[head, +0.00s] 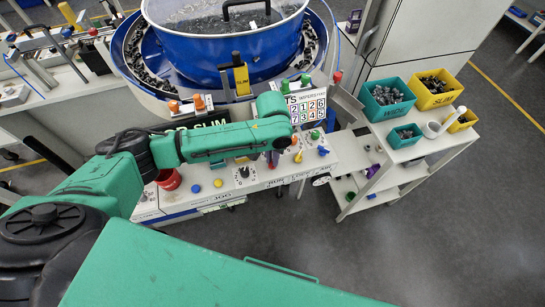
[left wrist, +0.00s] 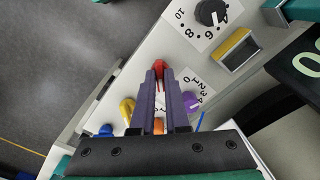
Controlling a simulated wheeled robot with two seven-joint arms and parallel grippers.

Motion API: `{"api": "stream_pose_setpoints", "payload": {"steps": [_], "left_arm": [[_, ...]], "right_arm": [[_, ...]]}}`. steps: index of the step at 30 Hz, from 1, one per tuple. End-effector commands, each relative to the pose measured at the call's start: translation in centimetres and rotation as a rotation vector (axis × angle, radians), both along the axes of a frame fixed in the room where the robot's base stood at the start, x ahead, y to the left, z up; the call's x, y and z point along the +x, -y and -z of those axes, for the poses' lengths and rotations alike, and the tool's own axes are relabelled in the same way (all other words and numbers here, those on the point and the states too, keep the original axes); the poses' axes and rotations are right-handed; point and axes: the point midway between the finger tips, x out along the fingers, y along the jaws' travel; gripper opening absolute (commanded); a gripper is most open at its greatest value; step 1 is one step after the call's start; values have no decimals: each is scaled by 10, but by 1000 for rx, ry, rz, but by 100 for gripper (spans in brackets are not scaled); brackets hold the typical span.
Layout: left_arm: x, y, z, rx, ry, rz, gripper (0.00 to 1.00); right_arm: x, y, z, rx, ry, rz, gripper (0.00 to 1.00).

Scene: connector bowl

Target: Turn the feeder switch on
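My left gripper (head: 273,158) is low over the front control panel (head: 180,198) of the bowl feeder, among its knobs and switches. In the left wrist view its two dark purple fingers (left wrist: 160,80) stand close together, with a narrow gap. A small red part (left wrist: 160,68) shows at the fingertips. I cannot tell whether the fingers touch it. An orange part (left wrist: 158,126) shows through the gap. A purple knob (left wrist: 191,102) is beside the right finger. No label marks the feeder switch clearly. My right gripper is not in view.
The blue bowl (head: 230,50) stands behind the panel. A black dial (left wrist: 211,12) and yellow and blue levers (left wrist: 127,108) surround the fingers. A number sign (head: 306,106) stands close to the arm. A side cart with part bins (head: 387,106) is at right. Open floor lies in front.

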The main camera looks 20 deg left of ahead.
Motion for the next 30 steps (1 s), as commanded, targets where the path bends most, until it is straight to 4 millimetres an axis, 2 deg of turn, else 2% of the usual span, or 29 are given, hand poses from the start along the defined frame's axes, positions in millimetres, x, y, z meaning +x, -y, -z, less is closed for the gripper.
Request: {"api": "stream_pose_setpoints", "payload": {"steps": [10,17,30], "left_arm": [[0,0,-1,0,2,7,0],[0,1,-3,-2,0,71,0],[0,1,-5,-1,1,413,0]], "right_arm": [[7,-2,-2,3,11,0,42],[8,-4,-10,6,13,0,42],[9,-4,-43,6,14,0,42]]}}
